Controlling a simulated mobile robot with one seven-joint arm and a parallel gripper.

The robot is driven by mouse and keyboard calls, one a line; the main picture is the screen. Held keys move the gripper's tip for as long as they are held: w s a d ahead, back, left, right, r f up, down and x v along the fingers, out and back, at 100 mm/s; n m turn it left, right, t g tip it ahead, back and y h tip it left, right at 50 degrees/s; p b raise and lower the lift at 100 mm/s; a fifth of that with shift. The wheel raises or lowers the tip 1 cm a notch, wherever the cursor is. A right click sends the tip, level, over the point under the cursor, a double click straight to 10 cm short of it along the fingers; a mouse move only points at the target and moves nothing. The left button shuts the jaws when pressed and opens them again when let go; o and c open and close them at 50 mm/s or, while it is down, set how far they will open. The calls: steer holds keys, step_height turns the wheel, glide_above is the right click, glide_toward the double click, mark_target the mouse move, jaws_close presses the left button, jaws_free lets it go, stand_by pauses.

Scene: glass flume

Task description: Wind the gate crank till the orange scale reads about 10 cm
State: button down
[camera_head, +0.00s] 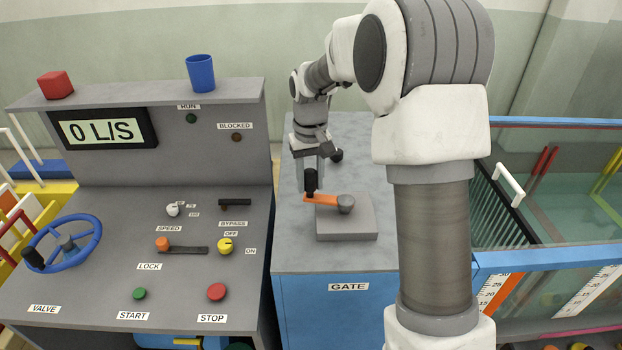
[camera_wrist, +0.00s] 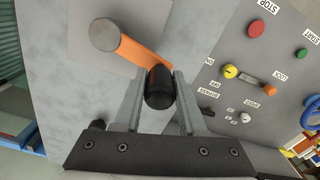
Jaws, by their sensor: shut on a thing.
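The gate crank has an orange arm (camera_head: 321,199) on a grey hub (camera_head: 346,204), set on a grey block on the cabinet labelled GATE. The crank arm points left from the hub in the head view. My gripper (camera_head: 311,178) is shut on the black crank knob, which shows between the two fingers in the wrist view (camera_wrist: 160,88). The orange arm (camera_wrist: 140,49) runs from the knob to the hub (camera_wrist: 104,35) there. The orange scale (camera_head: 497,291) is on the flume glass at the lower right, with 25, 20 and 15 readable; its lower part is out of the picture.
The control desk (camera_head: 100,250) stands left, with a blue valve wheel (camera_head: 64,243), knobs and buttons. A white scale (camera_head: 587,291) is on the flume glass (camera_head: 560,255) at right.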

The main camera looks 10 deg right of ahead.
steer(key=shift+s+a, duration=0.1)
steer(key=c, duration=0.5)
jaws_free()
step_height(320, 180, up, 17)
steer(key=shift+r, duration=0.2)
stand_by(0.3)
